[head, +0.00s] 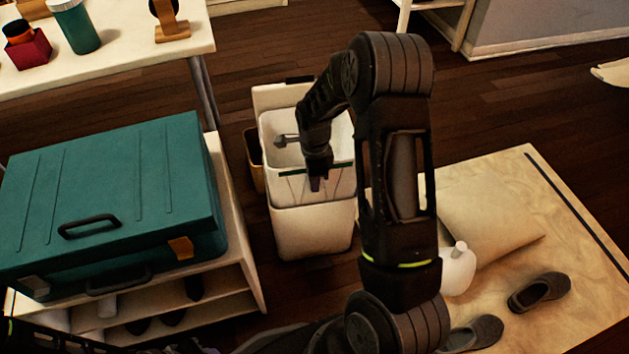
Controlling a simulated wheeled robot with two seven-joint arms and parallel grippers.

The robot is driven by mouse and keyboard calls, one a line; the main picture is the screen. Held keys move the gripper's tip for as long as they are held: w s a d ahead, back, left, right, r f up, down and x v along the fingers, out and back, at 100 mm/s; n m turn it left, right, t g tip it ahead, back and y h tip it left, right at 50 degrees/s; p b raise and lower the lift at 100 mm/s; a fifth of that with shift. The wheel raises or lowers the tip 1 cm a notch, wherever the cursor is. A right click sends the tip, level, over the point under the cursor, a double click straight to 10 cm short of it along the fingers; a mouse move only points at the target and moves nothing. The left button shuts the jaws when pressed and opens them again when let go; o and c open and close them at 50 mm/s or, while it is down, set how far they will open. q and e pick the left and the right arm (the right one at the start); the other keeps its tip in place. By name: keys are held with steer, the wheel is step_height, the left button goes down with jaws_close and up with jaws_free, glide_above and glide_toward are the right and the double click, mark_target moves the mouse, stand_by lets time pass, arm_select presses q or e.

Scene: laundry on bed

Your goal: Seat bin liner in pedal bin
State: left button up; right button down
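The white pedal bin (312,230) stands on the dark floor in the middle of the view, with its lid (284,94) raised at the back. A pale liner (295,186) shows at the bin's mouth, with a dark green line along its front and thin reddish lines below it. My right arm reaches over the bin from the right. My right gripper (316,184) points down at the front rim, at the liner's front edge. Its fingers are small and dark, and I cannot tell whether they are closed on the liner. My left gripper is not in view.
A teal case (110,200) lies on a white shelf unit (236,225) at left. A brown bin (254,160) stands close behind the pedal bin's left side. At right, a wooden platform (590,260) holds a cushion (487,222), a white jug (458,272) and shoes (538,293).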

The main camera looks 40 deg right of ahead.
steer(key=shift+f+b, duration=2.15)
steer(key=shift+f, duration=1.1)
steer(key=c, duration=1.6)
jaws_free()
step_height(320, 180, up, 8)
steer(key=p, duration=0.3)
glide_above(314, 197)
steer(key=shift+d+f, duration=0.1)
